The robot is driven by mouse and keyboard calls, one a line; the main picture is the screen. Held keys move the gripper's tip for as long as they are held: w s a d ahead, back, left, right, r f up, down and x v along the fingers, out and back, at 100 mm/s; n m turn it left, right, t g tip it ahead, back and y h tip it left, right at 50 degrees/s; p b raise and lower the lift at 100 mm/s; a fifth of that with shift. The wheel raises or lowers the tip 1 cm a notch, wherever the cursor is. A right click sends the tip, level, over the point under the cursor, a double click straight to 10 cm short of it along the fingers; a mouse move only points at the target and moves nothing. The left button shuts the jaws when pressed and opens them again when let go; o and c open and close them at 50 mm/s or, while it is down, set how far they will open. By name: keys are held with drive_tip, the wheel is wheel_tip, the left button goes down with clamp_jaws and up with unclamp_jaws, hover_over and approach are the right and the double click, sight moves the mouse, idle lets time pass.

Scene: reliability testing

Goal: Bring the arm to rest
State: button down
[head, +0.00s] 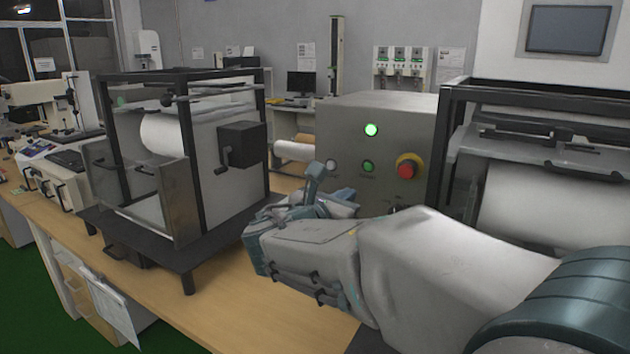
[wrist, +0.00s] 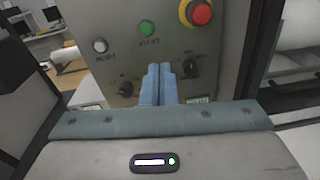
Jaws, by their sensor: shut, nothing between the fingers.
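My arm reaches in from the lower right in the head view, and my gripper (head: 318,180) is in front of the grey control box (head: 345,125). In the wrist view my gripper (wrist: 158,72) has its two blue fingers together, shut and empty. Beyond the fingertips is the panel with a white reset button (wrist: 100,45), a green start button (wrist: 147,28) and a red stop button (wrist: 201,13). Two black knobs sit on either side of the fingers. I cannot tell whether the fingertips touch the panel.
A black-framed machine with a white roll (head: 165,135) stands left of the box on the wooden bench (head: 240,300). Another framed machine (head: 550,200) stands close on the right. A green lamp (head: 371,129) glows on the box. Bench space in front of the left machine is bare.

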drive_tip(key=s+d+f+m+g+y+p, duration=0.2)
drive_tip(key=s+d+f+m+g, duration=0.25)
drive_tip(key=s+m, duration=0.3)
drive_tip(key=s+d+f+m+g+y+p, duration=0.1)
drive_tip(key=s+d+f+m+g+p, duration=0.3)
drive_tip(key=s+m, duration=0.35)
drive_tip(key=s+a+f+m+g+y+p, duration=0.2)
drive_tip(key=s+m+y, duration=0.5)
drive_tip(key=m, duration=0.6)
drive_tip(key=shift+s+a+f, duration=0.7)
drive_tip(key=shift+s+f, duration=0.2)
drive_tip(key=shift+g, duration=0.25)
idle(2.9)
